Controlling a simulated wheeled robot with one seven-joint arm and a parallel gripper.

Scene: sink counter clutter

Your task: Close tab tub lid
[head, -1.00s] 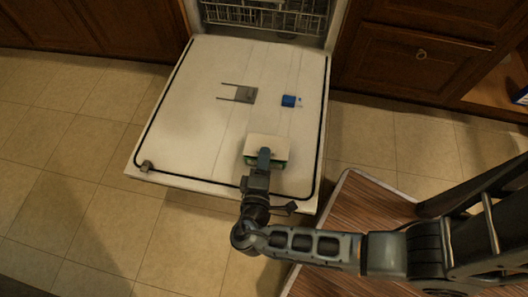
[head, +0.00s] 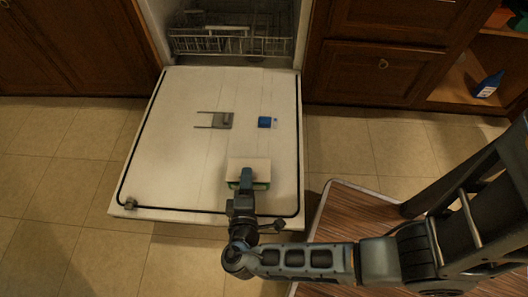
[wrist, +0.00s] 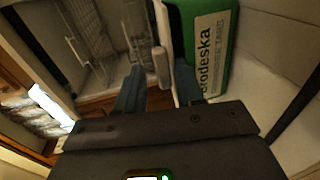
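The tab tub (head: 262,186) is green with a pale lid (head: 249,165). It is near the front edge of the open dishwasher door.
The dishwasher door (head: 165,165) lies flat and open. A grey dispenser part (head: 222,120) and a small blue item (head: 265,122) are farther back on it. The rack (head: 230,45) is behind. A wooden surface (head: 350,215) is at right. The door's left side is clear.

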